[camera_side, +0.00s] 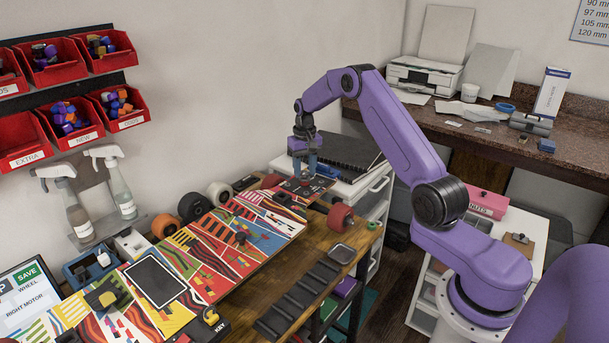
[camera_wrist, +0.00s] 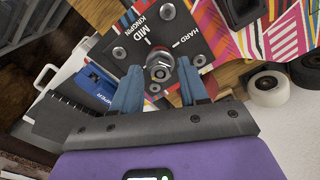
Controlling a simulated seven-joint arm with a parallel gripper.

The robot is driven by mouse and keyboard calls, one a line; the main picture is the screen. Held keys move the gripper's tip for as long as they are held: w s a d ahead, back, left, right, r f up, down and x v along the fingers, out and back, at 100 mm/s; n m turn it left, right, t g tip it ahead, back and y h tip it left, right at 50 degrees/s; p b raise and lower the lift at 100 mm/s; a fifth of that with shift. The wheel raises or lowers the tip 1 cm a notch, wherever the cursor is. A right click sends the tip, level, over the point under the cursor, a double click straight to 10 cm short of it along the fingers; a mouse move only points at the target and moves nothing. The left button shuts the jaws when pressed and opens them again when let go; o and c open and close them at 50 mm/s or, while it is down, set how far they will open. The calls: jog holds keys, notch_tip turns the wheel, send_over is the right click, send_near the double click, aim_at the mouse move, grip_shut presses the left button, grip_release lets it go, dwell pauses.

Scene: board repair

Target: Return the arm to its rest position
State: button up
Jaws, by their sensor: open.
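My purple arm reaches from the right, and my gripper (camera_side: 304,167) hangs over the far end of the colourful skateboard deck (camera_side: 240,245) in the side view. In the wrist view my gripper (camera_wrist: 161,88) is open, its two blue fingers apart. Between and just beyond the fingertips is a metal nut (camera_wrist: 159,68) on a black plate (camera_wrist: 170,25) marked MID, HARD and KINGPIN. I cannot tell whether a finger touches the nut. Nothing is held between the fingers.
A red wheel (camera_side: 340,217) stands at the bench's near edge, and white and black wheels (camera_wrist: 267,87) sit beside the plate. A blue-handled tool (camera_side: 326,171) lies close behind my gripper. Red bins (camera_side: 122,108) hang on the wall. The air above the deck is clear.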

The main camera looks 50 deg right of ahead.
jog(key=m, duration=0.2)
jog(key=shift+m, duration=0.3)
jog(key=c, duration=0.8)
grip_shut()
jog(key=n, duration=0.5)
jog(key=shift+n, duration=0.4)
jog(key=n, duration=0.5)
jog(key=shift+n, duration=0.3)
